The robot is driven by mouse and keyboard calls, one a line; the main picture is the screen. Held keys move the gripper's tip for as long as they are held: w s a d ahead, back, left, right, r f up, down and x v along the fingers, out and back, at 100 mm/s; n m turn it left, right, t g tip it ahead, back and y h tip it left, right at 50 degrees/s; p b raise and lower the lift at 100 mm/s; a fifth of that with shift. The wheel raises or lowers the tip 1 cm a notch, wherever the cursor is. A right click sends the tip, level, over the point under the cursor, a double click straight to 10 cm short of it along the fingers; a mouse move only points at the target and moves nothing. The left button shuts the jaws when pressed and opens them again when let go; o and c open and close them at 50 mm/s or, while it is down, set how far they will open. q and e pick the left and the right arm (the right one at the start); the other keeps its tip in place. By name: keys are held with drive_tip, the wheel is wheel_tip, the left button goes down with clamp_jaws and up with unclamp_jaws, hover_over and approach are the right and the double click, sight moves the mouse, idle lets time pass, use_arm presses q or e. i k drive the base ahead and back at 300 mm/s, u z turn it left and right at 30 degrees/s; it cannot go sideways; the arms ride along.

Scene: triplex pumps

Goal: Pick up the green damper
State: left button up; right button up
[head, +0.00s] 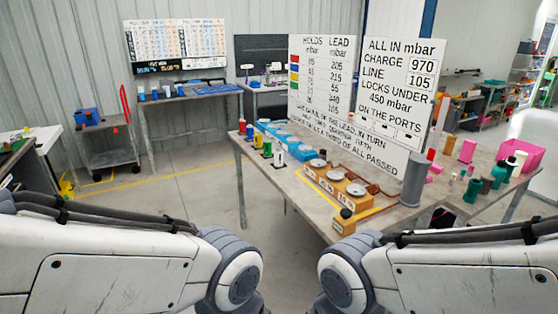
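Several short coloured cylinders, which may be the dampers, stand in a row along the left edge of the near table (228,136). One of them looks dark green (258,139), but it is too small to be sure. Larger teal-green cylinders stand at the right end of the table area, one at the front (472,190) and one behind it (500,173). I cannot tell which green piece is the damper. My two arms reach in from the lower left and lower right. Neither gripper shows, so whether they hold anything is hidden.
White boards (400,85) with printed numbers stand on the table. Blue blocks (282,136), a wooden block with round gauges (335,182) and a grey cylinder (413,180) are also on it. A cart (108,150) stands at the left. The floor between is open.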

sight(267, 142)
drive_tip(key=u, duration=0.5)
drive_tip(key=i, duration=0.75)
drive_tip(key=u, duration=0.85)
drive_tip(key=i, duration=1.1)
drive_tip(key=z, duration=0.4)
drive_tip(key=i, duration=1.25)
drive_tip(key=z, duration=0.7)
